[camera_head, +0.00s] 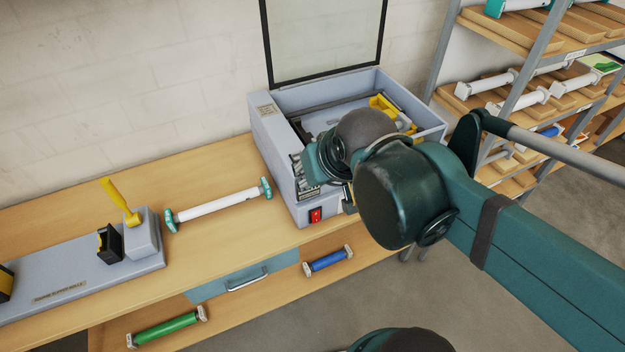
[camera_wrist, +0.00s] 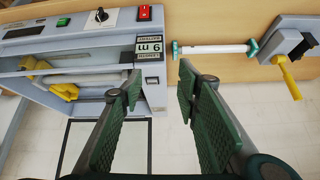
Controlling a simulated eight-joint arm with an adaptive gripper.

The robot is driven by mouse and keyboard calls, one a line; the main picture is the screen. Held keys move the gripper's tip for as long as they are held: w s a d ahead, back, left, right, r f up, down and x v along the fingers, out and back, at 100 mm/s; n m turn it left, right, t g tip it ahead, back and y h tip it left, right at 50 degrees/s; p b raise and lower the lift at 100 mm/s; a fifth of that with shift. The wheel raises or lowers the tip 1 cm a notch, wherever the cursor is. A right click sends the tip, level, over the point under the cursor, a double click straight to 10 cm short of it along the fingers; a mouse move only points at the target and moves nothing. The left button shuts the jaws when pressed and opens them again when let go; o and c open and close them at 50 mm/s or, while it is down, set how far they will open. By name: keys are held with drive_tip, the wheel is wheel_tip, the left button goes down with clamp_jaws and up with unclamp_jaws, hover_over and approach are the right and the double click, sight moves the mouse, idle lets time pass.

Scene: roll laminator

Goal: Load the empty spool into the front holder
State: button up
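A white spool with teal ends (camera_head: 220,204) lies on the wooden bench, left of the grey laminator (camera_head: 268,150). It also shows at the top of the wrist view (camera_wrist: 215,49); its core looks bare. The laminator's lid is raised. I cannot tell which seat is the front holder. My gripper (camera_wrist: 160,86) is open and empty, its two green-padded fingers spread above the laminator's side. In the head view my arm hides the fingers and part of the laminator.
A grey stand with a yellow lever (camera_head: 118,200) is at the bench's left. Below are a drawer (camera_head: 247,280), a green roll (camera_head: 167,328) and a blue roll (camera_head: 328,260). Shelves with spools (camera_head: 528,100) stand at right. Bench space around the white spool is clear.

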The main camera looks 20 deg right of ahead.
drive_tip(key=shift+s+a+f+n, duration=0.2)
drive_tip(key=shift+s+a+n, duration=0.3)
drive_tip(key=shift+s, duration=0.1)
wheel_tip(320, 180, down, 11)
drive_tip(key=b, duration=1.1)
drive_tip(key=shift+f, duration=0.1)
idle(0.9)
